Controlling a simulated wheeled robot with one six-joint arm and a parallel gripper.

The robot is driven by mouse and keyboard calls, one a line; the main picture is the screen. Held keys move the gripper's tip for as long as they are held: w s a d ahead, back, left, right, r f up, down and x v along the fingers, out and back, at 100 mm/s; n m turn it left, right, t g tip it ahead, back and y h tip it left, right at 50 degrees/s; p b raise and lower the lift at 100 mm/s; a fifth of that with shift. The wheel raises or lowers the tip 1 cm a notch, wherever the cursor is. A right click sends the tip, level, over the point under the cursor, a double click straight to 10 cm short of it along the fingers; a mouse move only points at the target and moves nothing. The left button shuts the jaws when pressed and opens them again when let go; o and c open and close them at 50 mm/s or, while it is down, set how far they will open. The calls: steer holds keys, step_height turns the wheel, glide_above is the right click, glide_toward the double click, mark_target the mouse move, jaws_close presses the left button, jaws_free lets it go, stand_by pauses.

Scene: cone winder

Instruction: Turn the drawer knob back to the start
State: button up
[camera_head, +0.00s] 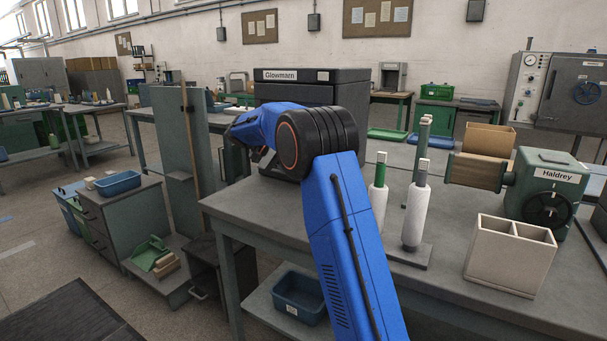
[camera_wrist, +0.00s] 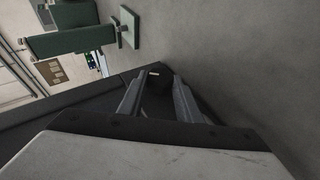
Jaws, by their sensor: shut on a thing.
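The dark box labelled Glowmarn (camera_head: 312,91) stands on the workbench, partly hidden behind my blue arm. In the wrist view my gripper (camera_wrist: 158,83) has its two grey fingers on either side of a small dark knob (camera_wrist: 155,72) with a short pale mark on top. The fingers are shut on the knob. The knob's lower part and its exact contact with the fingertips are hard to make out in the shadow. In the head view the knob is hidden by my arm.
On the workbench (camera_head: 240,204), white-wound cones (camera_head: 416,215) stand right of my arm. A green Haldrey machine (camera_head: 548,184) and a cream divided bin (camera_head: 508,255) are further right. A tall grey-green panel (camera_head: 193,140) stands to the left. A blue bin (camera_head: 299,297) sits on the lower shelf.

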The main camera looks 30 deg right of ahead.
steer(key=o, duration=1)
steer(key=shift+o, duration=0.2)
steer(key=t+y, duration=0.1)
steer(key=t, duration=0.1)
steer(key=m+t+y, duration=0.1)
steer(key=shift+s+d+r+t+y, duration=0.25)
steer(key=shift+s+r+t+y, duration=0.05)
steer(key=shift+s+r, duration=0.05)
steer(key=t+y, duration=0.2)
steer(key=t, duration=0.1)
steer(key=s+m+t+y, duration=0.1)
steer(key=shift+d+r+t, duration=0.1)
steer(key=shift+d+t, duration=0.15)
steer(key=shift+t, duration=0.05)
steer(key=v, duration=1.6)
steer(key=s+a+f+n+y, duration=0.1)
steer(key=s+a+f+n, duration=0.2)
steer(key=s, duration=0.8)
steer(key=s+a+f+n+t+y, duration=0.1)
steer(key=s+a+f+n, duration=0.2)
steer(key=s, duration=0.8)
steer(key=shift+a+f+n+t, duration=0.3)
steer(key=shift+a+f, duration=1.05)
steer(key=shift+a, duration=0.1)
